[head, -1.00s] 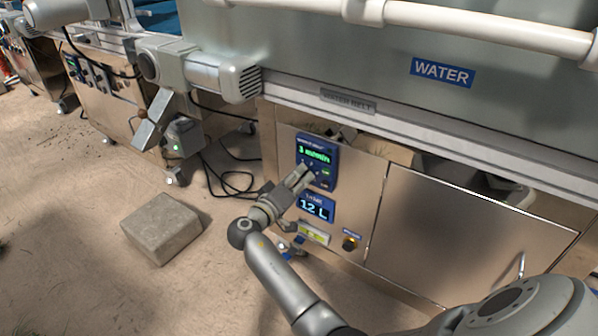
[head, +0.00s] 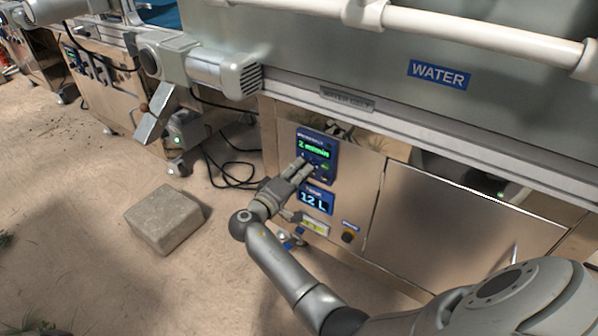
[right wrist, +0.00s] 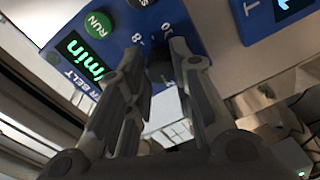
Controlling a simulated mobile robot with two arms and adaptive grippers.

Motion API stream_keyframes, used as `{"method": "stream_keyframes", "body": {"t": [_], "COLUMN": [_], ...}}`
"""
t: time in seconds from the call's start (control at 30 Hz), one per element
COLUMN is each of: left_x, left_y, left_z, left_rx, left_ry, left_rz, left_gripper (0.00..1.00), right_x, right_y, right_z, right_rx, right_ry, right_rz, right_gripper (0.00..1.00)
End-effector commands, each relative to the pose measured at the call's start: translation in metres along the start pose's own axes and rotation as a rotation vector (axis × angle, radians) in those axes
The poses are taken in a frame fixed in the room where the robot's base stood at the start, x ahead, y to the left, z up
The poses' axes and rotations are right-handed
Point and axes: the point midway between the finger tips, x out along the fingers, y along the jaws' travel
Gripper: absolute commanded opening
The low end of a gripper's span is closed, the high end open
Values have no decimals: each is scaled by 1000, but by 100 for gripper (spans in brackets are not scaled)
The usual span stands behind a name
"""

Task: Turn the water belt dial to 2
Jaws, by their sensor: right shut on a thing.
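The blue water belt panel (head: 331,143) is on the front of the steel cabinet. Its green display (head: 313,149) reads 2 with a speed unit after it. My right gripper (head: 303,167) reaches the panel from below left and covers the dial in the head view. In the right wrist view, the dark dial (right wrist: 163,69) sits between the two fingers of my right gripper (right wrist: 160,58), which is shut on it. Part of the printed scale shows around the dial, and a green RUN button (right wrist: 99,25) is nearby. My left gripper is out of view.
A wide cabinet door (head: 455,225) is to the right. A grey block (head: 165,219) stands on the floor at left, with black cables (head: 232,180) behind it.

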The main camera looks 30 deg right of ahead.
Motion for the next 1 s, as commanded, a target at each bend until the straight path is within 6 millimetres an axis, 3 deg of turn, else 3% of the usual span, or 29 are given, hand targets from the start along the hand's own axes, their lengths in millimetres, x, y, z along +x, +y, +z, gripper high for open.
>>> {"method": "stream_keyframes", "body": {"t": [0.1, 0.13, 0.3, 0.67, 1.0], "left_x": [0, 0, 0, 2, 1], "left_y": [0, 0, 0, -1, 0], "left_z": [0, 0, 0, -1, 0], "left_rx": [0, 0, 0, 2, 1], "left_ry": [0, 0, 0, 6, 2], "left_rz": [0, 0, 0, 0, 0], "left_gripper": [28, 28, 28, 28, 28], "right_x": [1, 1, 0, -4, -57], "right_y": [2, 2, 2, 0, 0], "right_z": [-3, -3, -2, -1, -1], "right_rx": [3, 4, 3, 2, 3], "right_ry": [6, 6, 4, 3, 3], "right_rz": [3, 3, 2, 0, -2], "right_gripper": [0, 25, 46, 46, 46]}}
